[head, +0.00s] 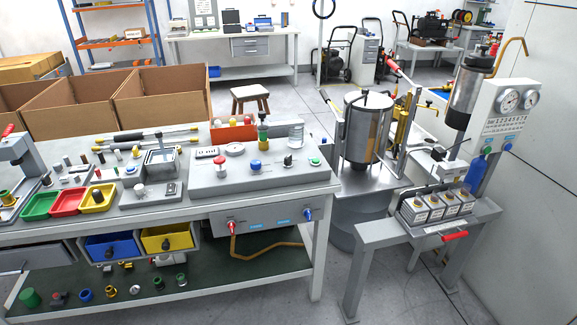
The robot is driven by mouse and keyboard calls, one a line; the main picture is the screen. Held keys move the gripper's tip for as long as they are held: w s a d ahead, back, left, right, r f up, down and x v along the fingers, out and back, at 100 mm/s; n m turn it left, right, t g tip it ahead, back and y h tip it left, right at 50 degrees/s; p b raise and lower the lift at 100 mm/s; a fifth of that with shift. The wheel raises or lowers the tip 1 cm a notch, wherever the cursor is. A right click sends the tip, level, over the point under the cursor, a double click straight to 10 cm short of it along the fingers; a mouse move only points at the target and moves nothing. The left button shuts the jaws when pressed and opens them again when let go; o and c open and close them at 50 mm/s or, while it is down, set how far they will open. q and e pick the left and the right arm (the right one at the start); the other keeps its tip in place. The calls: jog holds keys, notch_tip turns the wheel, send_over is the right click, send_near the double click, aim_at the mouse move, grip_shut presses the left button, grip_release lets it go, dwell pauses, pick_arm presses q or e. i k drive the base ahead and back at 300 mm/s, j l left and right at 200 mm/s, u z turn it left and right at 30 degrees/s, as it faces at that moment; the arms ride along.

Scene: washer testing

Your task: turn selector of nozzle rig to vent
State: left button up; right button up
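Neither of my grippers is in view. A grey console (262,182) lies on the right part of the workbench, with a red knob (221,159), a blue knob (255,165), a small dark knob (288,160) and a green button (315,162).
A panel (270,216) with a red and a blue knob and a brown hose hangs under the bench top. A metal tank rig (367,130) stands right of the bench. A gauge stand (500,105) is at the far right. Coloured trays (67,200) and small parts occupy the bench's left.

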aim_at(287, 160)
jog(key=i+j, duration=0.3)
jog(key=i+j+z, duration=0.1)
jog(key=i+j, duration=0.2)
jog(key=j, duration=0.2)
jog(key=i+j, duration=0.3)
jog(key=i+j+z, duration=0.15)
jog(key=i+j, duration=0.15)
jog(key=j, duration=0.2)
